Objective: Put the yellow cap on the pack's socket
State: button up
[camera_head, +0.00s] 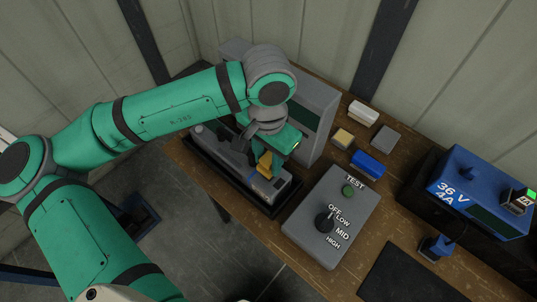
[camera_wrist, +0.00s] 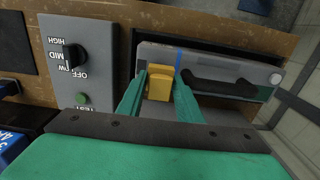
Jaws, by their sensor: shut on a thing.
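The yellow cap (camera_head: 265,165) is at my gripper, over the right end of the grey battery pack (camera_head: 285,184). In the wrist view the cap (camera_wrist: 158,88) sits between the two green fingers of my gripper (camera_wrist: 160,80), which is shut on it. The pack (camera_wrist: 160,52), with a blue stripe and a black handle (camera_wrist: 220,84), lies in a black tray (camera_head: 240,188). The cap is close to the pack's top. The socket is hidden, and I cannot tell whether the cap touches it.
A grey control box (camera_head: 329,216) with a knob and green button stands right of the tray. A tall grey unit (camera_head: 317,98) stands behind my gripper. Small yellow (camera_head: 343,138), white (camera_head: 363,112), grey (camera_head: 385,138) and blue (camera_head: 367,165) pieces lie behind. A blue charger (camera_head: 475,192) is at right.

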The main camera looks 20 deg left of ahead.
jog(key=shift+d+f, duration=0.2)
jog(key=shift+f, duration=1.25)
jog(key=shift+a+f, duration=0.1)
jog(key=shift+f, duration=0.15)
jog(key=o, duration=1.1)
notch_tip(320, 180, up, 17)
dwell(0.9)
jog(key=shift+f, duration=0.1)
dwell(0.5)
